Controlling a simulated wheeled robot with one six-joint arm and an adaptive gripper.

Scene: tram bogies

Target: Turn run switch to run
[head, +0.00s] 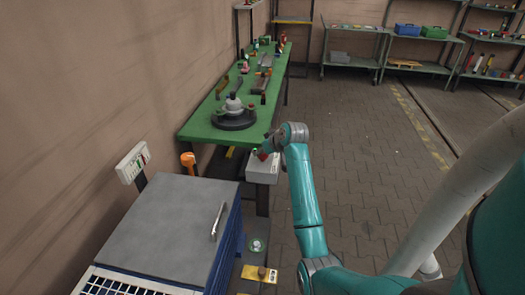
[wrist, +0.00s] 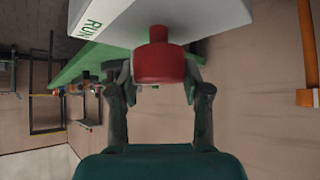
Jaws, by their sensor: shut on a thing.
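The run switch is a red knob (wrist: 160,58) on a white box (wrist: 215,18) with a green RUN label (wrist: 88,27) at its left in the wrist view. My gripper (wrist: 158,80) has a finger on each side of the knob and is shut on it. In the head view the white box (head: 262,172) sits below the near end of the green table, and my gripper (head: 264,150) is at its top. The red knob is mostly hidden there. I cannot read the knob's setting, as no pointer shows.
The green table (head: 200,127) holds a round dark fixture (head: 234,117) and several parts. A grey-topped blue cabinet (head: 170,225) stands front left, with an orange object (head: 188,160) behind it. A yellow plate (head: 258,273) lies low beside it. The paved floor (head: 355,150) right is clear.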

